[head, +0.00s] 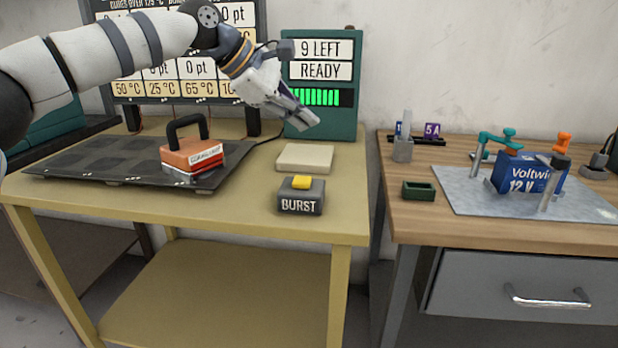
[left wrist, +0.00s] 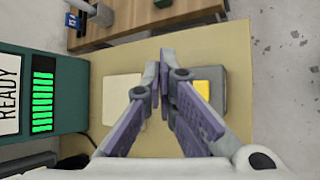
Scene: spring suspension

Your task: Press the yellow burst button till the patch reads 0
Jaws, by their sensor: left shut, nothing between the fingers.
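The yellow burst button (head: 301,182) sits on top of a dark grey box labelled BURST (head: 301,199), near the front right of the yellow table. In the left wrist view the button (left wrist: 203,88) shows just right of the fingers, partly covered by them. The teal display panel (head: 321,100) reads "9 LEFT" and "READY" above a green bar. My left gripper (head: 308,122) is shut and empty, in the air above and behind the button, in front of the panel. Its fingers (left wrist: 165,65) also show in the left wrist view. My right gripper is not in view.
A cream pad (head: 305,158) lies just behind the burst box. An orange block with a black handle (head: 192,155) rests on a dark tiled mat (head: 90,162) at left. A wooden bench (head: 450,229) with a blue 12 V battery (head: 520,173) stands at right, across a gap.

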